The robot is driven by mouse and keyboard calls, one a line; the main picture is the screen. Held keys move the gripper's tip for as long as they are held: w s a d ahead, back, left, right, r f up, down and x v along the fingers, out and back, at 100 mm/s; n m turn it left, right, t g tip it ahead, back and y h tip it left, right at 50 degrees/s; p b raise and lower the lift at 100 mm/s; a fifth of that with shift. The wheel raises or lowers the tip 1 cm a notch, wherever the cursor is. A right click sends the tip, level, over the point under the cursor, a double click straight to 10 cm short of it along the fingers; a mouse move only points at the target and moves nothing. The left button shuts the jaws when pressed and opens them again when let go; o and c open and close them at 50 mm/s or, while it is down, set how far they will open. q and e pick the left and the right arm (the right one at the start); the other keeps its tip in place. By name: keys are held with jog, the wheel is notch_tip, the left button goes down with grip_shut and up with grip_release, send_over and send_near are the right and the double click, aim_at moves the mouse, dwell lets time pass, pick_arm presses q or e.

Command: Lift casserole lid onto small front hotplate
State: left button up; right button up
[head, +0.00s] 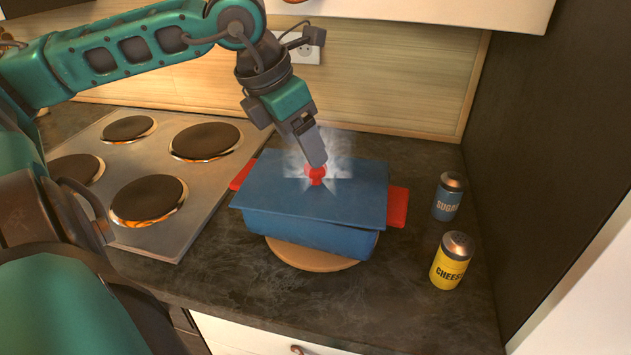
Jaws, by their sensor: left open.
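The blue casserole (305,233) with red side handles stands on a round wooden board on the counter. Its flat blue lid (345,197) lies on top, with a red knob (317,174) in the middle. Pale steam shows around the knob. My left gripper (316,163) points down right at the knob, open; its fingers partly hide the knob. Whether they touch it I cannot tell. My right gripper is not in view.
A blue sugar tin (447,197) and a yellow cheese tin (452,262) stand right of the casserole. A dark wall closes the right side. An upper cabinet (430,12) hangs above. The front counter strip is clear.

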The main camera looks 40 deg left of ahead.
aim_at(316, 177)
pick_arm(q)
jog(key=shift+x, duration=2.3)
jog(key=shift+d, duration=0.15)
grip_shut()
